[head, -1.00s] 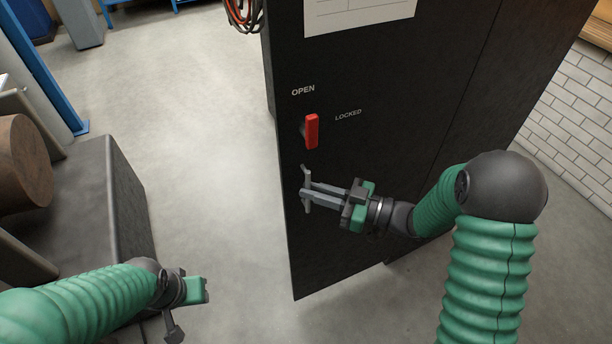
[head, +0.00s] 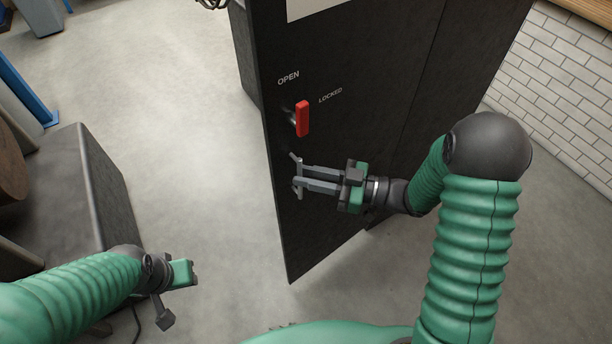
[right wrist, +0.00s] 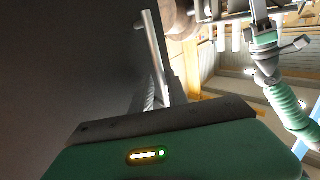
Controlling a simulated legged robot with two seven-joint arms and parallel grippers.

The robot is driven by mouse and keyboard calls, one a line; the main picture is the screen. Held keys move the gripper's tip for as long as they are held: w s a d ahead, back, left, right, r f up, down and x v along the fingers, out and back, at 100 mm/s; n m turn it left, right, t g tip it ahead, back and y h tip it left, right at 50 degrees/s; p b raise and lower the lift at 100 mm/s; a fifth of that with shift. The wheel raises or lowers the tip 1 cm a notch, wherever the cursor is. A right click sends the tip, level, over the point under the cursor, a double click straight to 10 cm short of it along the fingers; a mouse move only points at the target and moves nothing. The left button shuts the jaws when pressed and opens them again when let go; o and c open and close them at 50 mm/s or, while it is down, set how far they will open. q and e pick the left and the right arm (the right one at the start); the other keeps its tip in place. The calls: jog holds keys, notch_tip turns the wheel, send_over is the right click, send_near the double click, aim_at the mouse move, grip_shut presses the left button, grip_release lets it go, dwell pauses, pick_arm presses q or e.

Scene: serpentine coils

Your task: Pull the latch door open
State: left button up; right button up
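The dark latch door (head: 345,110) stands swung out from its cabinet, with its free edge on the left. On it a red latch lever (head: 302,118) is upright, below the OPEN label and left of the LOCKED label. A grey bar handle (head: 298,162) is below the lever. My right gripper (head: 303,180) has its two fingers closed around this handle; the contact is small in the picture. The handle bar also shows in the right wrist view (right wrist: 157,60). My left gripper (head: 180,292) is at lower left, away from the door; its finger gap is unclear.
A dark block (head: 95,195) stands on the floor at left. Clear grey floor (head: 200,170) lies between it and the door. A white brick wall (head: 565,75) is at right. Cables (head: 212,3) show at the top.

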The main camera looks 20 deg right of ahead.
jog(key=shift+d, duration=0.1)
jog(key=v, duration=1.7)
jog(key=shift+w, duration=0.1)
